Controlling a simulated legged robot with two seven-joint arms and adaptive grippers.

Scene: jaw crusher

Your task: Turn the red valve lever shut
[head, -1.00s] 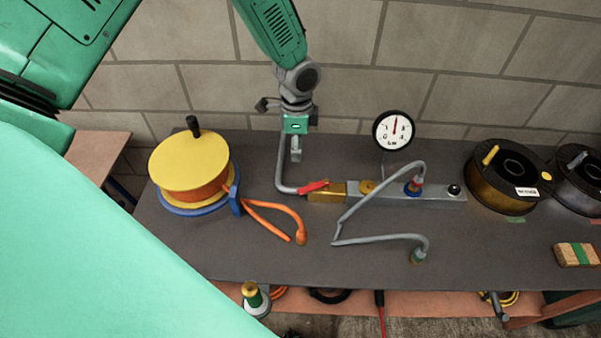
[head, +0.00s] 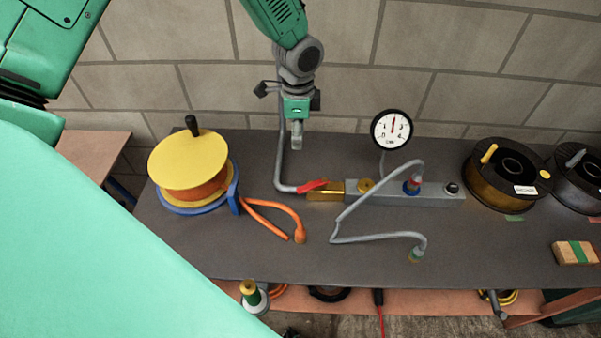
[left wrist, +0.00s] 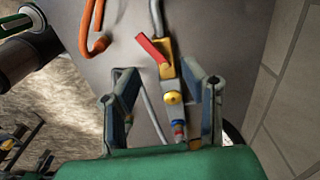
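The red valve lever (head: 312,186) sits on the brass valve (head: 327,192) between a grey pipe and a grey block on the dark bench. In the left wrist view the red lever (left wrist: 152,49) slants across the line of the pipe and the brass valve (left wrist: 167,68). My left gripper (head: 297,143) points down, above and behind the lever, apart from it. In the left wrist view the left gripper (left wrist: 160,95) has its fingers spread wide with nothing held between them; the lever lies beyond the tips. My right gripper is not in view.
A round gauge (head: 392,129) stands behind the grey block (head: 435,193). A bent grey hose (head: 380,238) lies in front. A yellow reel (head: 188,160) with an orange hose (head: 285,211) is at the left; dark spools (head: 500,180) are at the right. The block wall is behind.

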